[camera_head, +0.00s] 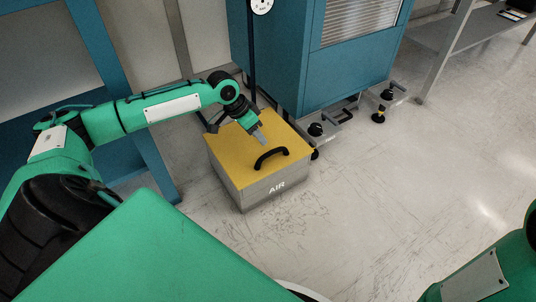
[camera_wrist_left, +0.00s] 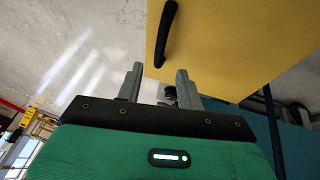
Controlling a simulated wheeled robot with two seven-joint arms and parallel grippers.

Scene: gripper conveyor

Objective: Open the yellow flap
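The yellow flap (camera_head: 230,150) lies flat as the top of a grey box (camera_head: 246,196) marked AIR on the floor. A curved black handle (camera_head: 271,157) stands on the flap near its front edge. My left gripper (camera_head: 263,139) is over the flap, just behind the handle in the head view. In the left wrist view its two grey fingers (camera_wrist_left: 160,68) are apart with nothing between them. The flap (camera_wrist_left: 235,40) fills the upper right there, and the handle (camera_wrist_left: 167,35) lies just beyond the fingertips. I cannot tell whether the fingers touch the flap. My right gripper is out of view.
A tall blue cabinet (camera_head: 320,65) on black feet stands right behind the box. A blue frame (camera_head: 150,160) stands to its left. A grey table (camera_head: 465,35) is at the upper right. The floor (camera_head: 400,180) right of the box is clear.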

